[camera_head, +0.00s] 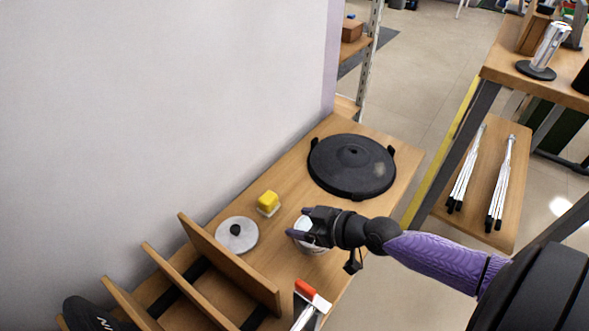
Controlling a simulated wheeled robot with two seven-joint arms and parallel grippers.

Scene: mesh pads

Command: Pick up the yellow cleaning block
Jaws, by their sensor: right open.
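The yellow cleaning block (268,200) sits on the wooden table, toward the wall, with a pale lower layer under its yellow top. My right gripper (296,223) comes in from the right and is open, its fingers pointing left. In the picture it is to the right of the block and a little lower, apart from it, with nothing visible between its fingers. It is over a white round container (312,243), which it partly hides. My left gripper is not in view.
A round metal lid with a black knob (237,236) lies left of the gripper, beside a wooden divider rack (228,262). A large black lid (352,166) lies behind. A red-handled tool (311,297) is at the front. The wooden table (285,266) has some bare room around the block.

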